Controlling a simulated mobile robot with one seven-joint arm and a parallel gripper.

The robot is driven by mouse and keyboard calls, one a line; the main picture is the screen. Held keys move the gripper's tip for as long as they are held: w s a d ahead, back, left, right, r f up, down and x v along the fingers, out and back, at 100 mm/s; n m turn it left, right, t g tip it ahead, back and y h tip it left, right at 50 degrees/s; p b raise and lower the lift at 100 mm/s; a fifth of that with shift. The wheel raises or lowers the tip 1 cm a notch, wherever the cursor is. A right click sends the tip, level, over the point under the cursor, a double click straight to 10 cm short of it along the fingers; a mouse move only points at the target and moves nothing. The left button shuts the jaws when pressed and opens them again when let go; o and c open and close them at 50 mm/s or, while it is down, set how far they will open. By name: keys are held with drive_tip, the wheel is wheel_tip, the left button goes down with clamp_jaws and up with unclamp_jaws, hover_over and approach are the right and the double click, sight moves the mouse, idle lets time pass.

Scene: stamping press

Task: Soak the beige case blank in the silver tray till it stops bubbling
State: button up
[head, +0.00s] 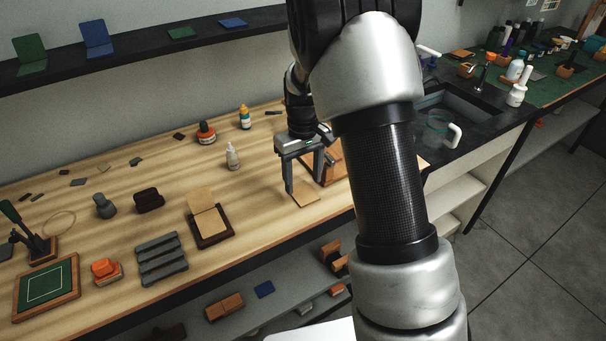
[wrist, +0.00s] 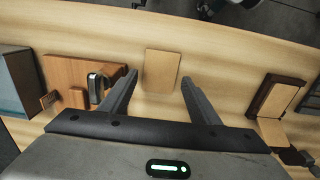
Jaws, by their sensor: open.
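A flat beige blank (head: 305,197) lies on the wooden bench near its front edge. The wrist view shows it too (wrist: 160,72), lying flat between and just beyond my fingertips. My gripper (head: 305,184) is above the bench, pointing down close over the blank. Its two fingers (wrist: 160,90) are spread apart with nothing between them, one to each side of the blank's width. I cannot make out a silver tray in either view. My arm hides part of the bench's right end.
A wooden block with a dark metal clip (wrist: 97,82) stands beside the gripper, with a grey box (wrist: 14,80) beyond. A dark brown holder (head: 212,238) with beige pieces is to the left. A sink (head: 460,101) and clear jug (head: 436,131) are at right.

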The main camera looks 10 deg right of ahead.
sight(303, 193)
wheel_tip(303, 193, down, 3)
drive_tip(key=shift+f+b, duration=0.2)
drive_tip(key=shift+b, duration=0.6)
drive_tip(key=shift+r+p, duration=0.35)
drive_tip(key=shift+r, duration=0.1)
drive_tip(key=c, duration=0.7)
drive_tip(key=shift+r+p, duration=1.7)
drive_tip(key=shift+r, duration=0.8)
